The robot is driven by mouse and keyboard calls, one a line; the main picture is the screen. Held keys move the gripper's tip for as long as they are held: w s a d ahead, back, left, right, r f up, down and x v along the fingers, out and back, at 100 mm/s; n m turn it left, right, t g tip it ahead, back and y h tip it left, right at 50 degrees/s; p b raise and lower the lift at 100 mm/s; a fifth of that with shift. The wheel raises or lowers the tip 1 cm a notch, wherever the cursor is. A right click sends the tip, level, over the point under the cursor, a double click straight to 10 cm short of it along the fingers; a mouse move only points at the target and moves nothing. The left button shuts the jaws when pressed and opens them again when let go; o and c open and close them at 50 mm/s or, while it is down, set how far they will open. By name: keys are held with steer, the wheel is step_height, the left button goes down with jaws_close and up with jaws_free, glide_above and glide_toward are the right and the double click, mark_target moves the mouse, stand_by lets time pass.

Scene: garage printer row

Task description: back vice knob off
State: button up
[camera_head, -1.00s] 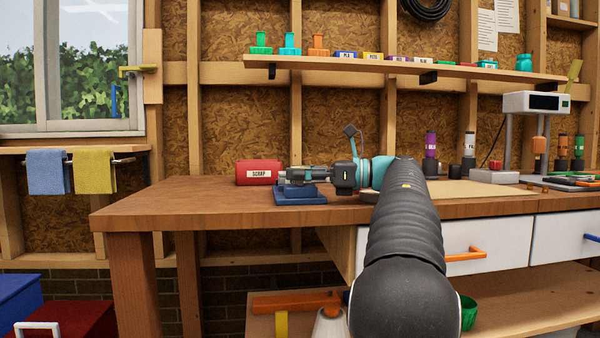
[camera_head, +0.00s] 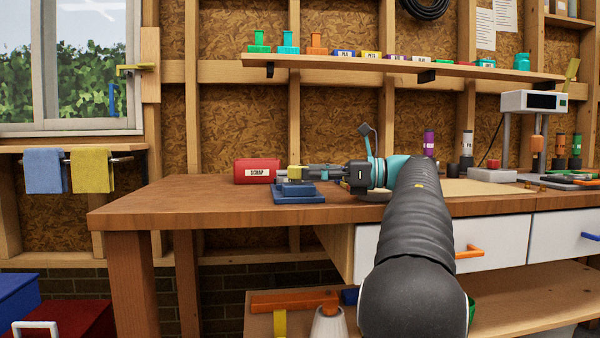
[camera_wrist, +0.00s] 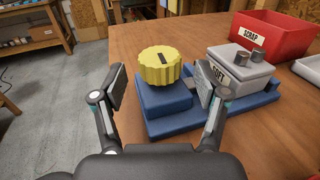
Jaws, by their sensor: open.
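The yellow ribbed knob (camera_wrist: 158,68) with a dark slot on top sits at the near end of the blue vice (camera_wrist: 165,122) in the wrist view. A grey block marked SOFT (camera_wrist: 238,70), with two short metal cylinders on top, sits on the vice to its right. My gripper (camera_wrist: 160,86) is open and empty, its pads short of the knob and to either side. In the head view the knob (camera_head: 295,172) shows above the vice (camera_head: 298,197), with my gripper (camera_head: 312,171) just to its right.
A red SCRAP bin (camera_wrist: 270,34) stands behind the vice; it also shows in the head view (camera_head: 256,171). The wooden bench (camera_head: 140,205) is clear to the left of the vice. A shelf (camera_head: 390,66) with small items hangs above.

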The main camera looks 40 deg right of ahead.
steer(key=v, duration=0.8)
steer(key=shift+s+d, duration=0.2)
steer(key=shift+d, duration=0.05)
